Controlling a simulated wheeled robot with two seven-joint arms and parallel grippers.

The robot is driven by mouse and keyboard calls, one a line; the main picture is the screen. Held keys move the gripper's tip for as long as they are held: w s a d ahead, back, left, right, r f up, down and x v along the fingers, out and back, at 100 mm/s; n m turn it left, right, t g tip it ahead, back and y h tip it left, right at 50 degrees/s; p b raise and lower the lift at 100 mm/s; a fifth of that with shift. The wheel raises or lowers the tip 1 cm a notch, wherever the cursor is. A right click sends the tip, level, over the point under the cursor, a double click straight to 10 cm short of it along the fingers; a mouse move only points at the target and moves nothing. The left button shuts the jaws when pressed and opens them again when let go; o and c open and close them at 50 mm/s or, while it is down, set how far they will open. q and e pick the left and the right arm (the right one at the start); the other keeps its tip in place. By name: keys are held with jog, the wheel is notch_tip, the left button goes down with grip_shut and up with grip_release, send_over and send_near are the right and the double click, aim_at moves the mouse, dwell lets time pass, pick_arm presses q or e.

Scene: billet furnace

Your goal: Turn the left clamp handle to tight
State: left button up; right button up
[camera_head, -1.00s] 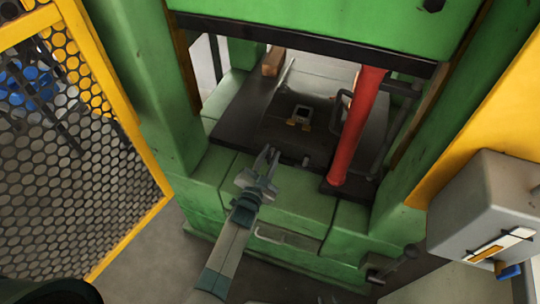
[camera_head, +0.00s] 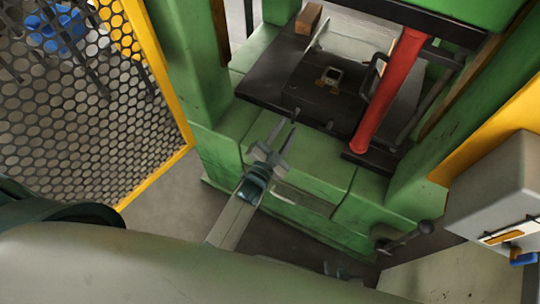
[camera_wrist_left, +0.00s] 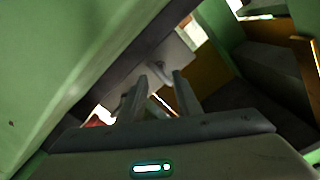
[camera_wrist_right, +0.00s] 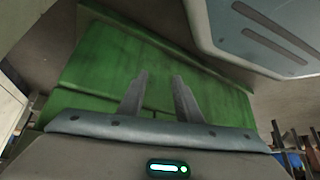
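The dark press plate (camera_head: 273,86) has two small dark upright pins on its front edge, a left pin (camera_head: 297,111) and a right pin (camera_head: 330,125). I cannot tell whether either is the left clamp handle, or how tight it is. My left gripper (camera_head: 285,128) is open and empty, in front of and below the plate's front edge, apart from the pins in the picture. In the left wrist view my left gripper (camera_wrist_left: 158,80) has its fingers spread, with a grey rod (camera_wrist_left: 181,77) beyond them. My right gripper (camera_wrist_right: 156,82) is open and empty, facing green panels.
A red column (camera_head: 390,92) and a dark loop handle (camera_head: 372,75) stand at the plate's right. A small block with orange feet (camera_head: 330,77) sits mid-plate. Yellow-framed mesh (camera_head: 85,120) stands left.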

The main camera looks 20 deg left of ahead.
pick_arm(q)
jog(key=s+a+b, duration=0.1)
jog(key=s+a, duration=0.1)
jog(key=s, duration=0.8)
jog(key=shift+s, duration=0.3)
pick_arm(e)
jog(key=shift+s+d+f+g, duration=0.2)
jog(key=shift+d+f+g, duration=0.2)
jog(key=shift+d, duration=0.3)
jog(key=shift+s+a, duration=0.1)
jog(key=shift+s, duration=0.05)
pick_arm(q)
jog(key=s+a+f+n+g+y, duration=0.1)
jog(key=s+f+n+g, duration=0.15)
jog(key=f, duration=0.75)
jog(key=s+a+f+n+g, duration=0.1)
jog(key=s+f+g, duration=0.25)
jog(key=f, duration=0.55)
jog(key=s+a+f+n+g, duration=0.1)
jog(key=s+a+f+g, duration=0.1)
jog(key=s+f, duration=0.5)
jog(key=s+a+f+n+g+y, duration=0.1)
jog(key=s+a+f+n+g, duration=0.1)
jog(key=s+f+g, duration=0.2)
jog(key=s+f, duration=0.3)
jog(key=f, duration=0.2)
jog(key=shift+a, duration=0.15)
jog(key=shift+f, duration=0.1)
